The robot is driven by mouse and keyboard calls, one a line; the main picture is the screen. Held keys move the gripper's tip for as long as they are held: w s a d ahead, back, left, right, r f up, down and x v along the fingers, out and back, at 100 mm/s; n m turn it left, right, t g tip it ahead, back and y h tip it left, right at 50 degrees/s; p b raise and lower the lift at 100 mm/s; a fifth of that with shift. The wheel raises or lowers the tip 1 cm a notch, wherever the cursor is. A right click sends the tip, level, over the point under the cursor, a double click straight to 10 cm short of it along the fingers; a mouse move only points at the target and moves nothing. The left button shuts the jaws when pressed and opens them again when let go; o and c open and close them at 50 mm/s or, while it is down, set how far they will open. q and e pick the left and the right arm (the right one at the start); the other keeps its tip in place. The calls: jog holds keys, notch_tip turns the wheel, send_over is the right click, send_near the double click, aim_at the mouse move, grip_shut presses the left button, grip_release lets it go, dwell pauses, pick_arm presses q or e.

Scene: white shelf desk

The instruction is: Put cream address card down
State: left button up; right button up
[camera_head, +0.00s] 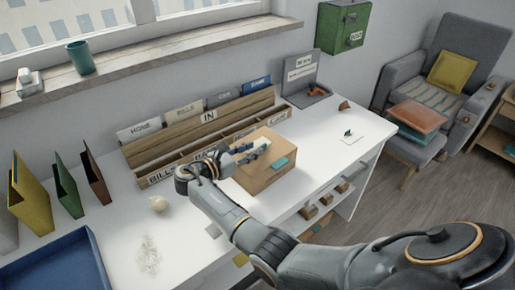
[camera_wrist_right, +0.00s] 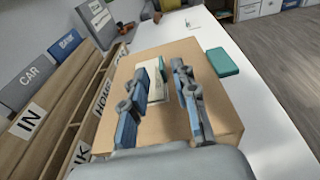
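The cream address card (camera_wrist_right: 155,62) shows in the right wrist view on top of a cardboard box (camera_wrist_right: 213,88). It looks flat on the box and is partly hidden behind a finger. My right gripper (camera_wrist_right: 168,78) is over the box with its two blue-padded fingers apart and nothing seen clamped between them. In the head view the right gripper (camera_head: 256,150) reaches over the box (camera_head: 262,182) from the left, and the card is hard to make out there. My left gripper is not in view.
A wooden sorter (camera_head: 165,152) with labelled dividers stands behind the box. A blue tray (camera_head: 60,262) and a pale round object (camera_head: 158,204) are on the desk at left. Desk right of the box is mostly clear.

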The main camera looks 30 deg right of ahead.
jog(key=v, duration=0.8)
jog(key=shift+a+b, duration=0.35)
jog(key=shift+b, duration=0.05)
